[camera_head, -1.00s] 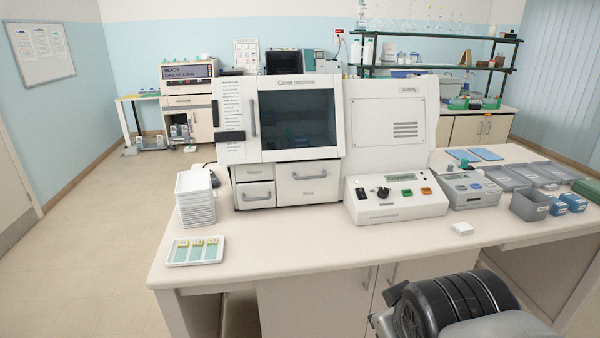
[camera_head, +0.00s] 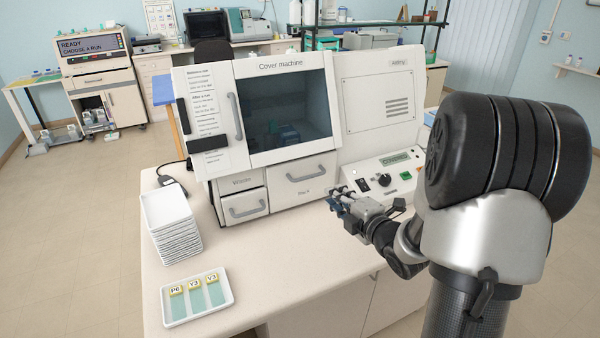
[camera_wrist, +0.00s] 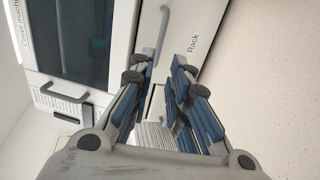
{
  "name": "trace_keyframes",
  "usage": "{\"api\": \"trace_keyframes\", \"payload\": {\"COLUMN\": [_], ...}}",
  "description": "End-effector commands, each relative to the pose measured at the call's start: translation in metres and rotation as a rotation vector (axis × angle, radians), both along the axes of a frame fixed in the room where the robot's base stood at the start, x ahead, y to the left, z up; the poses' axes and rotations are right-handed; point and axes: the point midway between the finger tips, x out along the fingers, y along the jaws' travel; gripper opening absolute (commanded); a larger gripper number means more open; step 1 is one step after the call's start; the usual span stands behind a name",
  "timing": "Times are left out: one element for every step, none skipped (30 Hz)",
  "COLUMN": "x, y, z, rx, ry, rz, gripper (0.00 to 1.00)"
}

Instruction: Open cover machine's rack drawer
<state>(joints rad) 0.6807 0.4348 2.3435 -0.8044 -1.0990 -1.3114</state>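The cover machine (camera_head: 285,68) stands on the bench, a white box with a dark window. Its rack drawer (camera_head: 304,190), low on the front, is shut and has a grey bar handle (camera_head: 306,174). In the wrist view the drawer front (camera_wrist: 184,58), marked "Rack", and its handle (camera_wrist: 162,32) lie just beyond the fingertips. My gripper (camera_head: 337,197) is in front of the drawer, to the right of its handle in the head view. In the wrist view my gripper (camera_wrist: 165,68) is open, with nothing seen between the fingertips; the handle appears apart from them.
A control panel (camera_head: 385,174) juts out on the right, close behind my gripper. A stack of white trays (camera_head: 172,228) and a tray with slides (camera_head: 221,280) stand at the bench's left.

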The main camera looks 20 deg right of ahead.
Motion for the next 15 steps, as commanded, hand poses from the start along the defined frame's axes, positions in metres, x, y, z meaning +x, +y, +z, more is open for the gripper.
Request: {"api": "trace_keyframes", "payload": {"x": [0.009,0.014,0.022,0.028,0.035,0.044,0.050,0.057,0.066,0.072,0.079,0.087,0.093,0.100,0.108], "y": [0.002,0.002,0.003,0.003,0.003,0.004,0.004,0.004,0.004,0.005,0.005,0.005,0.005,0.006,0.006], "z": [-0.003,-0.005,-0.006,-0.008,-0.009,-0.011,-0.013,-0.014,-0.016,-0.017,-0.019,-0.020,-0.022,-0.023,-0.025], "rx": [0.001,0.000,0.000,0.001,0.000,0.000,0.001,0.001,0.002,0.002,0.002,0.002,0.002,0.001,0.001], "ry": [0.001,0.001,0.000,0.001,0.001,0.001,0.001,0.001,0.001,0.001,0.001,0.001,0.001,0.001,0.001], "rz": [0.003,0.004,0.004,0.004,0.004,0.005,0.004,0.004,0.004,0.003,0.003,0.003,0.003,0.003,0.002], "gripper": [0.17,0.17,0.17,0.17,0.17,0.17,0.17,0.17,0.17,0.17,0.17,0.17,0.17,0.17,0.17]}}
